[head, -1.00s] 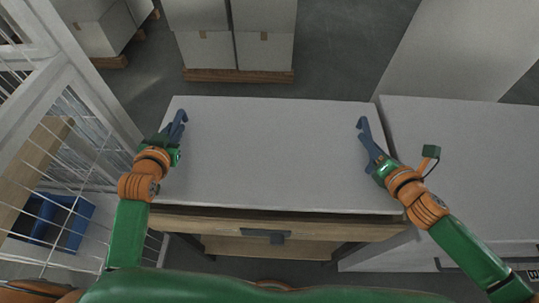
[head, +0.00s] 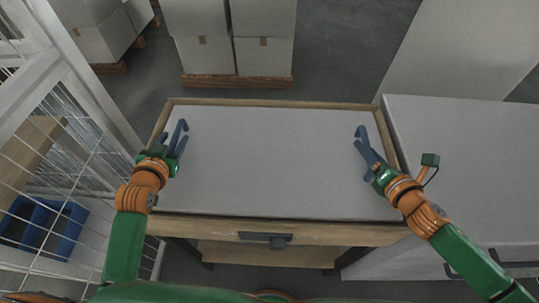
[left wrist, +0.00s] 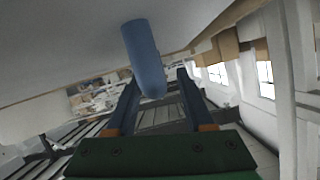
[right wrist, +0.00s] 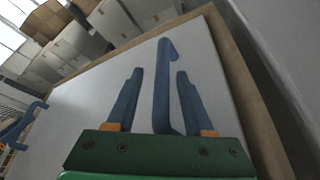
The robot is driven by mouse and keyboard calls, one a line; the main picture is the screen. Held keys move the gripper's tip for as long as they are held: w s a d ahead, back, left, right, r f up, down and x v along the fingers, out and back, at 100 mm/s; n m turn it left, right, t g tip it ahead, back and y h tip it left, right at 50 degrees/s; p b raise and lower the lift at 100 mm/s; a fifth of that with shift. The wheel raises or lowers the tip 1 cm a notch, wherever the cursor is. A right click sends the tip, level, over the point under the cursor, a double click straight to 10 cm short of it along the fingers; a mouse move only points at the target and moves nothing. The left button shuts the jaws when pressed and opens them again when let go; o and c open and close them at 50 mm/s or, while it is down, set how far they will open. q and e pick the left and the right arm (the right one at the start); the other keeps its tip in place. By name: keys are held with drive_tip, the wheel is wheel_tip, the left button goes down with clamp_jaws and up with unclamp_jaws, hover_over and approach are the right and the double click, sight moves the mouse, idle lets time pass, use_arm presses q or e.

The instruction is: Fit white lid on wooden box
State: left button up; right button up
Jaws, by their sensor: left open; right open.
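The white lid (head: 270,160) is a wide flat panel lying level over the wooden box (head: 225,226). The box's wooden rim shows along the back, left and right of the lid, with a thin dark line at the front. I cannot tell whether the lid rests fully on the box. My left gripper (head: 180,138) is open over the lid's left side. My right gripper (head: 364,145) is open over its right side.
A white cabinet (head: 460,160) stands close on the right. A white wire-mesh frame (head: 85,110) is close on the left, with a blue crate (head: 60,235) behind the mesh. Stacked boxes (head: 235,45) on a pallet stand beyond the box, with grey floor between.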

use_arm(q)
drive_tip(key=v, duration=0.6)
drive_tip(key=shift+s+r, duration=0.15)
drive_tip(key=shift+s, duration=0.25)
use_arm(e)
drive_tip(key=shift+s+r, duration=0.1)
use_arm(q)
drive_tip(key=shift+s+r, duration=0.15)
drive_tip(key=shift+s, duration=0.15)
use_arm(e)
drive_tip(key=shift+s, duration=0.15)
use_arm(q)
drive_tip(key=shift+w, duration=0.1)
use_arm(e)
drive_tip(key=v, duration=1.1)
drive_tip(key=shift+s+d+r, duration=0.15)
drive_tip(key=shift+s, duration=0.15)
use_arm(q)
drive_tip(key=shift+d, duration=0.1)
